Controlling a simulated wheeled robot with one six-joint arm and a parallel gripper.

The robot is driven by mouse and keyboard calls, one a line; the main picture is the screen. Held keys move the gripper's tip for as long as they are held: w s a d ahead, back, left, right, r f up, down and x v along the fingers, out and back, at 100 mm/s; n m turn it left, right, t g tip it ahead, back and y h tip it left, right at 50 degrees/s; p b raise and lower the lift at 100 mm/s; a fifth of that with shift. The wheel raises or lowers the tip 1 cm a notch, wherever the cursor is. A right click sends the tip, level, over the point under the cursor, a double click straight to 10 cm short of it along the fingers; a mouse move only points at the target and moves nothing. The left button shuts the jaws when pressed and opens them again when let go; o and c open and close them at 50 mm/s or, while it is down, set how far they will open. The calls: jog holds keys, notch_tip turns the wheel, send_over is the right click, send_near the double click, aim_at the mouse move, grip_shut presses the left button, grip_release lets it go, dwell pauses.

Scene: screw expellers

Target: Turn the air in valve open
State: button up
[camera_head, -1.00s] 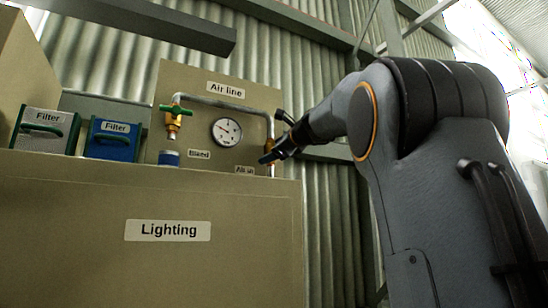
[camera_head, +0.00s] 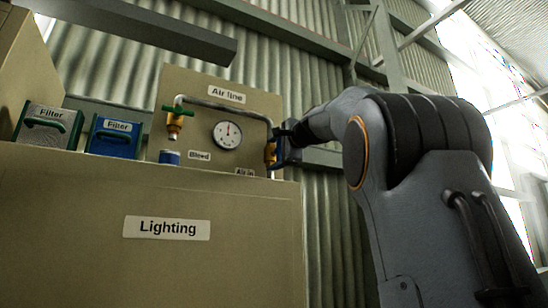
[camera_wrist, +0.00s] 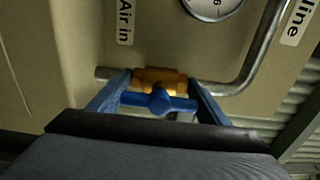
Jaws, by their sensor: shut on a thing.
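The air in valve has a brass body (camera_wrist: 160,80) on a grey pipe and a blue bar handle (camera_wrist: 160,101). In the wrist view the handle lies along the pipe, between my gripper's two blue fingers. My gripper (camera_wrist: 160,88) is shut on the handle, one finger at each end. In the head view my gripper (camera_head: 283,148) is at the right edge of the air line panel (camera_head: 190,85). It hides most of the valve there; a bit of brass (camera_head: 270,152) shows. The "Air in" label (camera_wrist: 125,22) is beside the valve.
The panel bears a round gauge (camera_head: 227,134), needle about upright, and a green-handled bleed valve (camera_head: 174,123) over a blue cup (camera_head: 169,157). A cabinet labelled Lighting (camera_head: 165,265) stands below. Two filter boxes, grey (camera_head: 45,140) and blue (camera_head: 112,144), are at left.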

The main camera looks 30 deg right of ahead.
aim_at(280, 150)
dwell(0.5)
jog(key=o, duration=1.1)
jog(key=shift+c, duration=0.2)
jog(key=shift+s+d+b, duration=0.1)
jog(key=shift+s+b, duration=1.4)
jog(key=shift+s, duration=2.45)
